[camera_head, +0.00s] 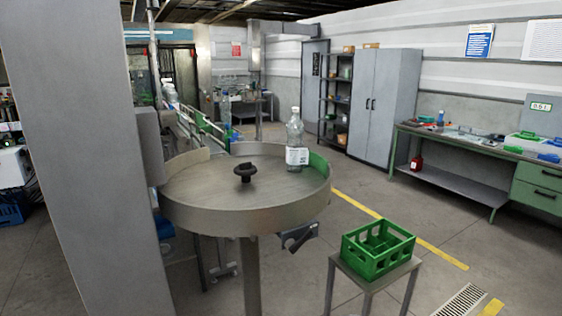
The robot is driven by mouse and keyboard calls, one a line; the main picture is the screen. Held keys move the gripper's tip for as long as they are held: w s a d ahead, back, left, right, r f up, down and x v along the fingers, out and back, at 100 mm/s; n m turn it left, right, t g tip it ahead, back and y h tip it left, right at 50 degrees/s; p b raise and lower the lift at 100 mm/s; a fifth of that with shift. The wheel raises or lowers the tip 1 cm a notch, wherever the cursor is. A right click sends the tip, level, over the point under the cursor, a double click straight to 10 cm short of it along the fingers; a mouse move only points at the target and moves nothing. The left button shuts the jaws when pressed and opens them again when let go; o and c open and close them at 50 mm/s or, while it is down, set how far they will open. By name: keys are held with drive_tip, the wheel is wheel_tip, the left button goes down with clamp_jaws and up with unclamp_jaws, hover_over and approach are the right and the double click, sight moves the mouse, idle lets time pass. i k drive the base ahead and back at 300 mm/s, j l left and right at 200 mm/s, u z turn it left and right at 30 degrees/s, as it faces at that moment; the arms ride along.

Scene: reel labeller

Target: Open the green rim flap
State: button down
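The green rim flap (318,163) is part of the rim of a round metal turntable (240,217), at its back right. It stands in line with the rim and looks shut, though the bottle hides part of it. A clear plastic bottle (295,132) with a white label stands upright on the turntable just left of the flap. A black knob (245,172) sits at the turntable's middle. My gripper is not in view.
A green crate (378,250) stands on a small metal stand at the front right. A wide grey post (85,160) blocks the left side. A workbench (460,153) and grey cabinets (383,105) line the right wall.

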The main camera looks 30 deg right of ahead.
sight(315, 160)
drive_tip(key=i+l+u, duration=0.3)
drive_tip(key=l, duration=2.05)
drive_tip(key=k+l+u, duration=0.25)
drive_tip(key=l, duration=2.05)
drive_tip(key=k+l, duration=0.1)
drive_tip(key=l, duration=0.55)
drive_tip(key=k+l, duration=0.1)
drive_tip(key=l, duration=0.6)
drive_tip(key=i+l, duration=0.1)
drive_tip(key=l, duration=0.4)
drive_tip(key=i+l+u, duration=0.1)
drive_tip(key=l, duration=0.4)
drive_tip(key=i+l+u, duration=0.1)
drive_tip(key=l, duration=0.4)
drive_tip(key=i+l, duration=0.1)
drive_tip(key=l, duration=0.45)
drive_tip(key=i+l+u, duration=0.1)
drive_tip(key=i+l, duration=0.3)
drive_tip(key=i, duration=0.2)
drive_tip(key=i+l+u, duration=0.1)
drive_tip(key=i+l, duration=0.3)
drive_tip(key=i, duration=0.2)
drive_tip(key=i+j, duration=0.45)
drive_tip(key=i, duration=0.2)
